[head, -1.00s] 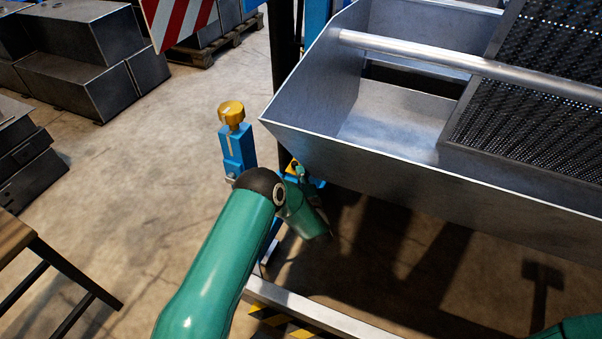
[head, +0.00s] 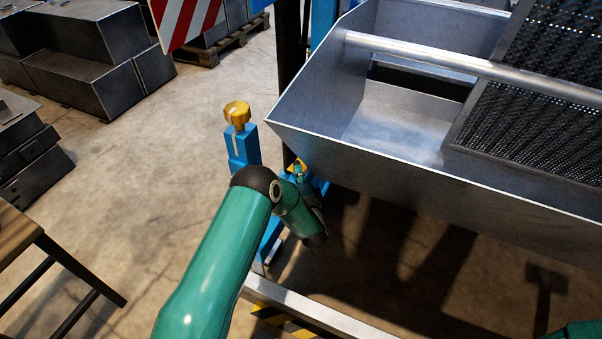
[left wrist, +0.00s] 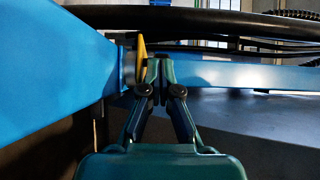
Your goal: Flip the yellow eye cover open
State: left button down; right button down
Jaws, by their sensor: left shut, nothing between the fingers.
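The yellow eye cover (left wrist: 141,56) shows as a thin upright yellow plate in the left wrist view, seen nearly edge-on beside a blue bracket. My left gripper (left wrist: 159,66) is shut and empty. Its fingertips are just right of the yellow plate; whether they touch it I cannot tell. In the head view, a small yellow part (head: 297,165) shows behind my left arm's bend, below the hopper's corner, with my left gripper's small teal tips (head: 298,172) close to it. My right gripper is not in view.
A blue post with a yellow knob (head: 237,113) stands left of the grey metal hopper (head: 400,170). A black hose (left wrist: 210,22) and a blue beam (left wrist: 240,76) run close around the gripper. Open floor (head: 150,170) lies to the left.

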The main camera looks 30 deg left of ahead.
aim_at(288, 169)
pick_arm(q)
jog(key=shift+s+a, duration=0.1)
jog(key=shift+a, duration=1.65)
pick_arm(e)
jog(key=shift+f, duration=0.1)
